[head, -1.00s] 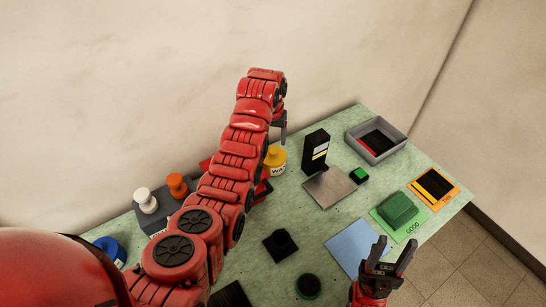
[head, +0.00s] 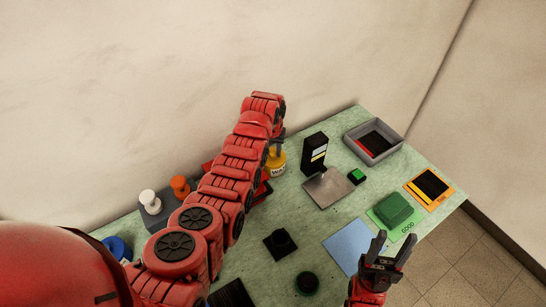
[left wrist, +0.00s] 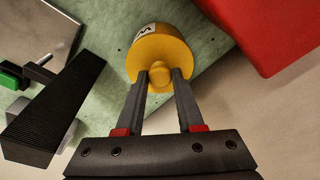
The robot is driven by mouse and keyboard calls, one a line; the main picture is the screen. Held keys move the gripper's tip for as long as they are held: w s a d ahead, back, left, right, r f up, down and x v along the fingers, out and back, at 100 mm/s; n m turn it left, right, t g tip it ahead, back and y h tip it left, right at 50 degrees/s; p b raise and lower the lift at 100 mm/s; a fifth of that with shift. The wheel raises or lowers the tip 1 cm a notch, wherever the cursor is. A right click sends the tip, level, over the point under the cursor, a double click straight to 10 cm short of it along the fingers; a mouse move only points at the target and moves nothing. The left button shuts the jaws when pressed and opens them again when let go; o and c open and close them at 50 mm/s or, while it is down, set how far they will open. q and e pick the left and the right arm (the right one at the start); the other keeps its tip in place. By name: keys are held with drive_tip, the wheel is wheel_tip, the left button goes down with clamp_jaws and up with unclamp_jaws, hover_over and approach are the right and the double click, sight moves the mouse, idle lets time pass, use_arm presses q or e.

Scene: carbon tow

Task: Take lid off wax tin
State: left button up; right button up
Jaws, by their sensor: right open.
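The yellow wax tin (head: 276,164) stands on the green table near the wall, its upper part partly hidden by my left arm in the head view. In the left wrist view, the yellow lid (left wrist: 160,47) is on the tin and its round knob (left wrist: 160,76) points toward my gripper. My left gripper (left wrist: 161,74) is open, with one finger on each side of the knob; a small gap seems to show, and contact is unclear. My right gripper (head: 381,247) is open and empty at the front right of the table.
A black upright block (head: 315,150) and a metal plate (head: 327,187) stand right of the tin. A grey tray (head: 373,144), a green block (head: 394,209) and a blue sheet (head: 348,244) lie further right. A red object (left wrist: 270,30) is close to the tin.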

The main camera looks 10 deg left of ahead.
use_arm(q)
clamp_jaws()
drive_tip(key=shift+r, duration=0.15)
idle(0.4)
